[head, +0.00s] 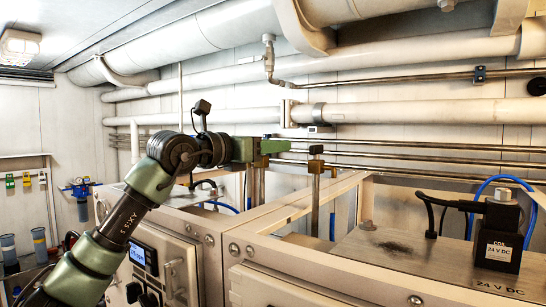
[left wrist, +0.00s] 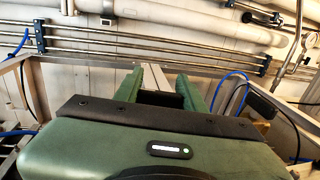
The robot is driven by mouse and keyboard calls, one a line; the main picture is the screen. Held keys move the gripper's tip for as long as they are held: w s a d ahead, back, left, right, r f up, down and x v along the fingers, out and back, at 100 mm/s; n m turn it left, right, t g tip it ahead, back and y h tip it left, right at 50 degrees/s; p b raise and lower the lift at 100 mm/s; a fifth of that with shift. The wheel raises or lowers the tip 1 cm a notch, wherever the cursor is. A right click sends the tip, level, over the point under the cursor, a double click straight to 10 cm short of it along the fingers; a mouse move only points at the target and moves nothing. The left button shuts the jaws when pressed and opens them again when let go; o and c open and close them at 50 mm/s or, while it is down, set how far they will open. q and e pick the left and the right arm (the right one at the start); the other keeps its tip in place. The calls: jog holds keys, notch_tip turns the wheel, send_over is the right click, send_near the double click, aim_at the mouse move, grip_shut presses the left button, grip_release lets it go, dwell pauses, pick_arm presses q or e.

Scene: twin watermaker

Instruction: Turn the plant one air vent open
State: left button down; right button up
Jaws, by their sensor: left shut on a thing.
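My left gripper (head: 268,153) reaches in from the left, level, above the left machine. It is shut at the top of a slim upright post (head: 257,187), which I take for the plant one air vent. The fingers hide the vent's top, so its turned position cannot be told. My right gripper is not in view.
The left machine's front has a lit display (head: 143,257). The right machine has a raised metal frame (head: 290,218) and a black 24 V DC coil (head: 499,235) with cable and blue hose. Steel pipes (head: 420,160) run along the wall behind.

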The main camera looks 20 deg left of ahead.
pick_arm(q)
jog(key=shift+w+a+n+t+y+b, duration=0.15)
jog(key=shift+n+t+y+b, duration=0.2)
jog(key=shift+n+y+b, duration=0.3)
jog(key=shift+s+a+n+t+y+b, duration=0.15)
jog(key=shift+n+t+y+b, duration=0.25)
jog(key=shift+y+b, duration=0.45)
jog(key=shift+w, duration=0.1)
jog(key=shift+r, duration=0.1)
jog(key=c, duration=0.8)
grip_release()
jog(key=shift+c, duration=0.2)
jog(key=b+v, duration=0.3)
jog(key=v, duration=0.4)
jog(key=shift+s, duration=0.35)
